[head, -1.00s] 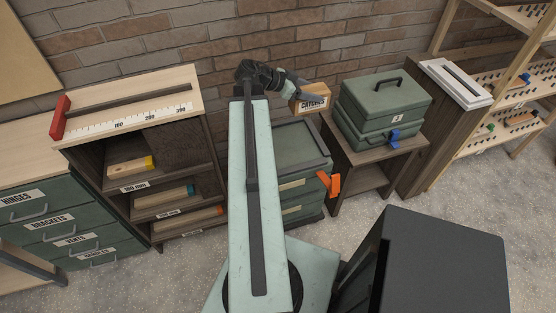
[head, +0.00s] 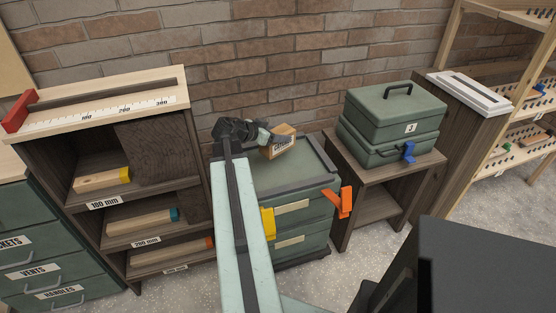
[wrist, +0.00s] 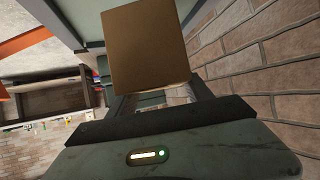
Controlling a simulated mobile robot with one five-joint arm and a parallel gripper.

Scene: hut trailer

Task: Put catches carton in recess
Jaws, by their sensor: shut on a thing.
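The catches carton (head: 277,152) is a small brown box with a white label on its side. In the head view it is tilted and appears over the back of the green drawer unit's top. My gripper (head: 264,138) is shut on the carton. In the wrist view the carton's plain brown face (wrist: 148,48) fills the upper middle, beyond the gripper (wrist: 158,100). The green drawer unit (head: 297,178) has a raised dark rim around a sunken green top, which looks like the recess. Part of this top is hidden by my arm, and I cannot tell whether the carton touches it.
A dark shelf unit (head: 140,215) with wooden blocks stands left of the green unit. A stand with stacked green cases (head: 385,118) is close on the right. An orange latch (head: 345,202) sticks out at the green unit's right corner. The brick wall (head: 290,75) rises behind.

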